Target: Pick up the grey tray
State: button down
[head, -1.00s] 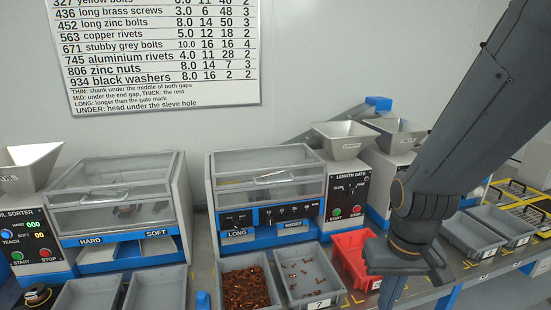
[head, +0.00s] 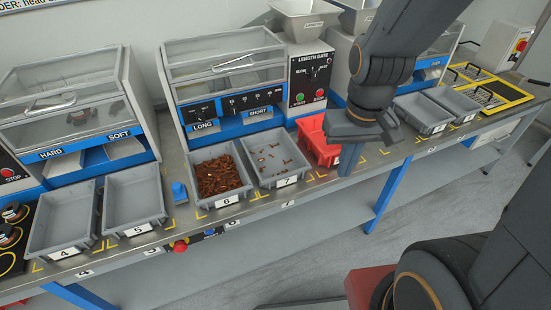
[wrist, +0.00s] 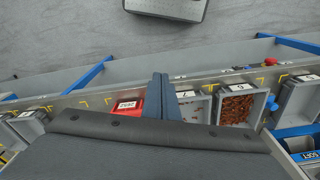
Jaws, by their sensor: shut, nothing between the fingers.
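Several grey trays stand in a row at the bench front. Tray 4 (head: 61,249) and tray 5 (head: 134,231) look empty. Tray 6 (head: 228,201) is full of brown-copper pieces; it also shows in the wrist view (wrist: 238,124). Tray 7 (head: 286,182) holds a few small copper pieces; it shows partly in the wrist view (wrist: 197,120). My gripper (head: 347,170) is shut and empty, pointing down by the red tray (head: 317,147), to the right of tray 7. In the wrist view the shut fingers (wrist: 160,82) lie between the red tray and tray 7.
Two more grey trays (head: 424,112) stand at the right, by a yellow-framed rack (head: 490,85). Sorting machines with clear lids (head: 228,68) stand behind the trays. A blue block (head: 179,192) sits between trays 5 and 6. Floor in front is open.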

aim_at(277, 160)
jog(key=z, duration=2.75)
jog(key=k, duration=1.6)
jog(key=u, duration=2.2)
